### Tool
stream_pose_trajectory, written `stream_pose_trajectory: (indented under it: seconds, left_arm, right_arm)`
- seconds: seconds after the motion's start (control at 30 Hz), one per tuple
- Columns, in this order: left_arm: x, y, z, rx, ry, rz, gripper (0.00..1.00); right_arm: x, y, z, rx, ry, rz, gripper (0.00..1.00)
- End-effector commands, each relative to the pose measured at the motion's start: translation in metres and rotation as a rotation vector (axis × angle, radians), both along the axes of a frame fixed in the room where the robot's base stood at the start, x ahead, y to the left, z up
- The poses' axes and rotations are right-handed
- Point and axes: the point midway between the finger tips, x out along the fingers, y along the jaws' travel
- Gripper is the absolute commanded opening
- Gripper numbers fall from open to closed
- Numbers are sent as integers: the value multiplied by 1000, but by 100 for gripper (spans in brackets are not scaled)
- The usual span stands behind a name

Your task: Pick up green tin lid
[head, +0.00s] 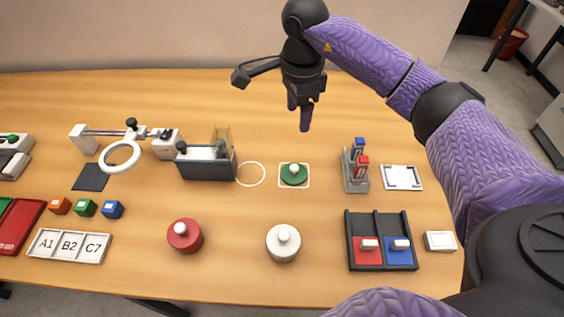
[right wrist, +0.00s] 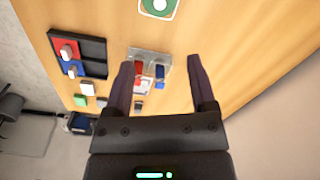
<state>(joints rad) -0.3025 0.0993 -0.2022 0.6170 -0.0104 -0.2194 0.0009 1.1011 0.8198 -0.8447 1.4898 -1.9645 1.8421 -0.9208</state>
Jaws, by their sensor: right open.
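The green tin lid (head: 293,174) is a round green disc with a white knob, lying on a white-edged square mark near the middle of the table. In the right wrist view the green lid (right wrist: 158,6) shows at the top edge, partly cut off. My right gripper (head: 302,118) is open and empty, above the table behind the lid in the head view. In the right wrist view its two fingers (right wrist: 165,82) are spread, with the lid beyond their tips. My left gripper is not in view.
A red tin (head: 184,236) and a white tin (head: 283,243) stand in front. A dark box with clear panel (head: 205,166) is left of the lid. A grey holder with red and blue pieces (head: 355,174) and a dark tray (head: 382,267) are right.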

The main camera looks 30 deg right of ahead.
Motion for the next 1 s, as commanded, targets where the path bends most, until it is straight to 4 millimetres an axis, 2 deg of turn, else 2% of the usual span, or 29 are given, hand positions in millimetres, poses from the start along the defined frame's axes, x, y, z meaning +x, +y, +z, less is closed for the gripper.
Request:
stream_pose_trajectory:
  seconds: [0.03,0.33,0.53,1.0]
  left_arm:
    - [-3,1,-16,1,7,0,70]
    - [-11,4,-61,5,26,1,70]
    - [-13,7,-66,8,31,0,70]
    - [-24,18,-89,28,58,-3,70]
  right_arm:
    - [0,0,-18,1,5,0,72]
    - [1,0,-70,1,21,0,72]
    - [1,0,-87,1,24,-1,72]
    - [1,0,-171,2,25,0,72]
